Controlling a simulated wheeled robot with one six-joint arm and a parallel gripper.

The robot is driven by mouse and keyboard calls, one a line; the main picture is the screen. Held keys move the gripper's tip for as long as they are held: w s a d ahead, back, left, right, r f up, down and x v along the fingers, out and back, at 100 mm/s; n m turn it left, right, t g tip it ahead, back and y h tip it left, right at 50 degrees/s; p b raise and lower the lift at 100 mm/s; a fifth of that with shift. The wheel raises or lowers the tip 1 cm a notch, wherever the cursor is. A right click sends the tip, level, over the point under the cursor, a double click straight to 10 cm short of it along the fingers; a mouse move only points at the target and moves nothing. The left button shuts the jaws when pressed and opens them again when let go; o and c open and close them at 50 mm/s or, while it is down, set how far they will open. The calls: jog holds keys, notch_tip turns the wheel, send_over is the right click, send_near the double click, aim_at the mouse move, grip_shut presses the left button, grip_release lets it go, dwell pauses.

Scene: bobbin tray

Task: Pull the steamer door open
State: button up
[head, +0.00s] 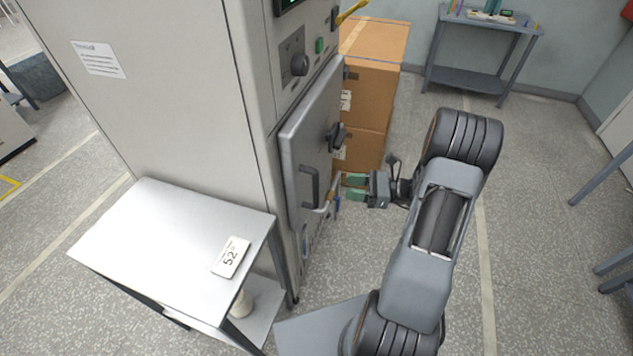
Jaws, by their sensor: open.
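The steamer (195,85) is the tall grey cabinet at the left of centre. Its door (312,140) is a grey panel on the cabinet's right-facing side and looks closed. A dark bar handle (309,187) stands on the door's near lower part, and a black knob-like latch (335,136) sits on its far part. My gripper (349,187) has green finger pads and is open, with its fingers pointing left toward the door. It is to the right of the handle and appears apart from it. Nothing shows between the fingers.
A small metal table (165,235) with a card marked 52 (231,257) stands in front of the cabinet. Stacked cardboard boxes (372,90) stand beyond the door. A grey side table (475,80) is at the back. Open floor lies to the right of my arm.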

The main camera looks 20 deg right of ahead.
aim_at(316, 184)
jog(key=p+x, duration=0.1)
jog(key=x, duration=0.9)
jog(key=shift+w+a, duration=0.1)
jog(key=shift+a, duration=0.15)
grip_shut()
